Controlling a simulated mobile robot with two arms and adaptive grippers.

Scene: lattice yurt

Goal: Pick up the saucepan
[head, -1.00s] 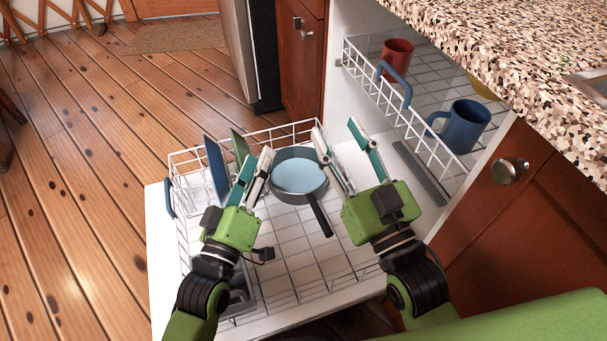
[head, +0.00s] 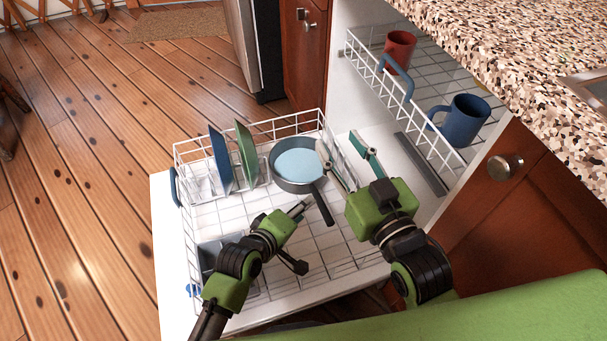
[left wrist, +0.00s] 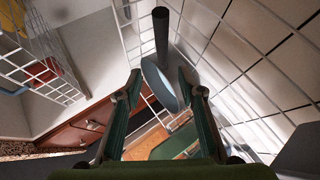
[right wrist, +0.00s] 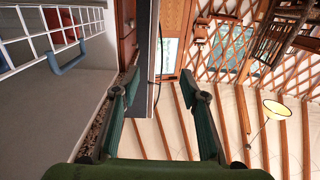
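The saucepan (head: 290,184) is dark grey with a pale blue inside and a black handle, and sits in the pulled-out lower dishwasher rack (head: 343,250). Its handle points toward me. My left gripper (head: 305,207) is low over the rack, beside the handle on its left. In the left wrist view its fingers (left wrist: 160,84) are apart, with the saucepan (left wrist: 155,75) beyond and between them. My right gripper (head: 338,143) is open at the saucepan's right edge; one finger overlaps the rim in the head view, and I cannot tell whether it touches. The right wrist view shows its fingers (right wrist: 160,84) apart and empty.
A blue plate (head: 220,160) and a green plate (head: 246,155) stand upright left of the saucepan. The upper rack (head: 430,140) holds a red mug (head: 399,50) and a blue mug (head: 466,122). A speckled countertop (head: 500,45) overhangs at right. Open floor lies left.

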